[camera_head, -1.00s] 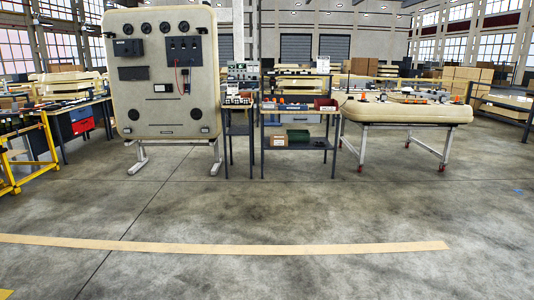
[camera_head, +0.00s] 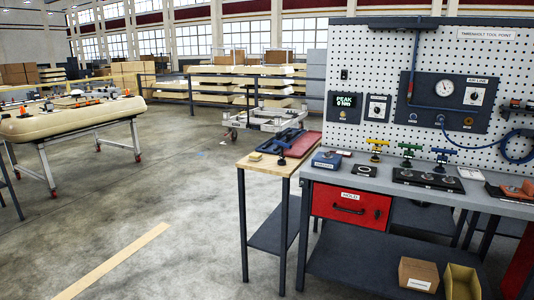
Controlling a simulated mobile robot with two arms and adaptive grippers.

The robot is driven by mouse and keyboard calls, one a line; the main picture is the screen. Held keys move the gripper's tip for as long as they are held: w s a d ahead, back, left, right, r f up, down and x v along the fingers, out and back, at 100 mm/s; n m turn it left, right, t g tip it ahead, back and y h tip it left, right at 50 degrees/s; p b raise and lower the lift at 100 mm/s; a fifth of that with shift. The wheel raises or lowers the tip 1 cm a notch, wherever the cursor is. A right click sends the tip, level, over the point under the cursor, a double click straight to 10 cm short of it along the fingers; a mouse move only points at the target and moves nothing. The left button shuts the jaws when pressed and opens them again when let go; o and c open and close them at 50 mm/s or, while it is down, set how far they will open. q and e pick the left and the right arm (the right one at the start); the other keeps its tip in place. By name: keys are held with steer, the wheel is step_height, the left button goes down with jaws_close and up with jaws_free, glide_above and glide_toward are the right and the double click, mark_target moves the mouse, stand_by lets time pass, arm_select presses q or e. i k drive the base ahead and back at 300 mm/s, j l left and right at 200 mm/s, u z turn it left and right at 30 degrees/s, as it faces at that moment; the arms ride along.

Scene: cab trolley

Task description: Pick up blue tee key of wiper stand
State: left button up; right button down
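A blue tee key (camera_head: 443,158) stands upright at the right end of a row on the grey workbench (camera_head: 466,205). A green tee key (camera_head: 410,152) and a yellow tee key (camera_head: 377,148) stand to its left. The blue and green keys rise from or just behind a dark block (camera_head: 428,181) with round fittings. Another dark bluish tee-shaped piece (camera_head: 282,150) stands on the wooden-topped side table (camera_head: 265,167); its exact kind is too small to tell. Neither of my grippers is in view.
A pegboard (camera_head: 480,60) with a gauge panel (camera_head: 447,95) rises behind the bench. A red drawer (camera_head: 350,206) and a lower shelf with boxes (camera_head: 418,274) are underneath. A cream panel on a trolley (camera_head: 70,118) stands left. Floor in front is clear.

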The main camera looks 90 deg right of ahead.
mark_target(281, 162)
steer(key=z, duration=2.9)
steer(key=i+j+z, duration=0.25)
steer(key=i+j, duration=0.25)
steer(key=i, duration=0.25)
steer(key=i+j+z, duration=0.2)
steer(key=i+j, duration=0.45)
steer(key=i, duration=0.1)
